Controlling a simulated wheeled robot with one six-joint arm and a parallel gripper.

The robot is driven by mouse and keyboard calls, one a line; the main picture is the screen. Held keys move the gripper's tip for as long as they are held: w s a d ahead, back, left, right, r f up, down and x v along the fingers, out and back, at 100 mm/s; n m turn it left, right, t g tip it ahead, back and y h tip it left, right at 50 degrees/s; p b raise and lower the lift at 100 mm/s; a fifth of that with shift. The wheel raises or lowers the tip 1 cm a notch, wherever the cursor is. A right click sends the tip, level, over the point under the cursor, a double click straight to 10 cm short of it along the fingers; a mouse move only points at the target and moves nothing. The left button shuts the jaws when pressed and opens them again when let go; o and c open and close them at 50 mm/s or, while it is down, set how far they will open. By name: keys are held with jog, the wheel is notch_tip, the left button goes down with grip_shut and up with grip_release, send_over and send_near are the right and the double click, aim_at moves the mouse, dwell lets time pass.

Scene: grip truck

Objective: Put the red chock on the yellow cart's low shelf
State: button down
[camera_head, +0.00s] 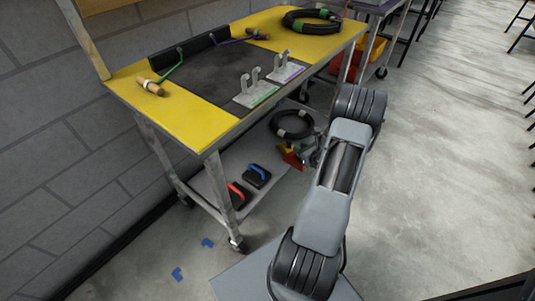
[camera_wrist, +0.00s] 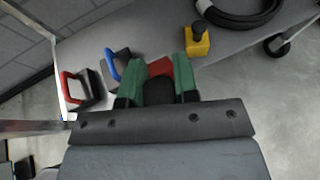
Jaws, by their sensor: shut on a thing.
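The red chock (camera_wrist: 160,68) sits between the green fingers of my gripper (camera_wrist: 160,80) in the wrist view; the fingers hide part of it. My gripper is shut on it. In the head view the chock (camera_head: 291,157) shows as a small red piece beside my gripper (camera_head: 302,154), at the low shelf's right side. The yellow cart (camera_head: 205,128) has a yellow top and a pale grey low shelf (camera_head: 222,168), which also shows in the wrist view (camera_wrist: 232,42). I cannot tell whether the chock touches the shelf.
The low shelf holds a blue-handled block (camera_wrist: 117,66), a red-handled block (camera_wrist: 78,90), a yellow block with a black knob (camera_wrist: 197,42) and a black hose coil (camera_head: 292,124). Cart legs and the top overhang the shelf. Blue pieces (camera_head: 178,273) lie on the floor.

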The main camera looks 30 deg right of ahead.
aim_at(291, 161)
jog(key=shift+w+a+f+b, duration=0.35)
jog(key=shift+w+f+b, duration=0.85)
jog(key=shift+w+f, duration=1.15)
jog(key=shift+w+a+f+b, duration=0.35)
jog(key=shift+w+f+b, duration=0.8)
jog(key=shift+w+f, duration=1.15)
jog(key=shift+w+a+f+b, duration=0.35)
jog(key=shift+w+f+b, duration=0.85)
jog(key=shift+w+f, duration=1.15)
jog(key=shift+f, duration=0.1)
jog(key=shift+f, duration=0.15)
jog(key=c, duration=0.9)
grip_release()
jog(key=shift+s, duration=0.1)
jog(key=shift+o, duration=0.2)
jog(key=shift+r, duration=0.3)
jog(key=p+v, duration=0.3)
jog(key=v, duration=0.9)
jog(key=shift+d, duration=0.1)
